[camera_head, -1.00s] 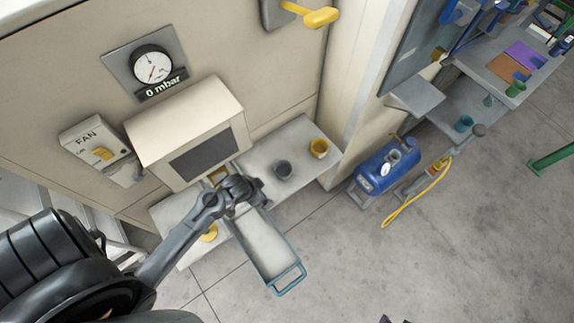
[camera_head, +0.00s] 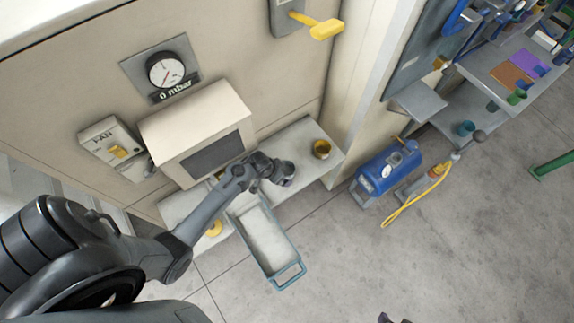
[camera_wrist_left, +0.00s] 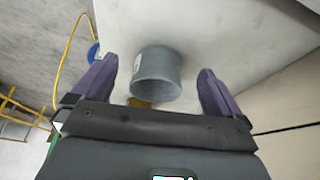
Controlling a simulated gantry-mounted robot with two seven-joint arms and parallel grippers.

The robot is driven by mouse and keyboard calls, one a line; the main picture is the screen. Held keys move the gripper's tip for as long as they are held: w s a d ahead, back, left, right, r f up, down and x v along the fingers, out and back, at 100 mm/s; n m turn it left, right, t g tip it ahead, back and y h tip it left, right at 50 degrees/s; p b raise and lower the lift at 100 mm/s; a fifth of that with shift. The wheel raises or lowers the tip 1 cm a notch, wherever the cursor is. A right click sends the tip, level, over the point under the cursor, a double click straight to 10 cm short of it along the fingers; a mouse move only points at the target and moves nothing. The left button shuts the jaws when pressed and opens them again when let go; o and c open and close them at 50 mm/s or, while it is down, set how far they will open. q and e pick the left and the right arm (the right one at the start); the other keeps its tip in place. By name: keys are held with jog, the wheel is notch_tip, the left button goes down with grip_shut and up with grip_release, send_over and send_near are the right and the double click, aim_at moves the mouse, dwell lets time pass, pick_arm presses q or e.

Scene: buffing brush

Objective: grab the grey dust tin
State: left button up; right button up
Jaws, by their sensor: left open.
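The grey dust tin (camera_wrist_left: 157,75) shows in the left wrist view as a round, open-topped grey cup with a pale label. It stands on the light shelf (camera_wrist_left: 222,30), between the two purple fingers and apart from both. My left gripper (camera_head: 284,174) is open over the shelf in the head view, where it hides the tin. Of my right gripper, only what looks like a dark tip (camera_head: 386,318) shows at the bottom edge of the head view; its jaws cannot be made out.
A tray with a blue handle (camera_head: 289,276) juts out in front of the cabinet. A blue tank (camera_head: 387,172) and yellow hose (camera_head: 418,200) are on the floor at right.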

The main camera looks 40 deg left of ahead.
aim_at(291, 170)
pick_arm(q)
jog(key=shift+w+d, duration=0.1)
jog(key=shift+w, duration=0.6)
jog(key=w, duration=0.1)
jog(key=w+f+b, duration=0.1)
jog(key=w, duration=0.1)
jog(key=shift+d+f, duration=0.2)
jog(key=shift+w+f, duration=0.15)
jog(key=shift+f, duration=0.55)
jog(key=c, duration=1.1)
jog(key=shift+r, duration=0.15)
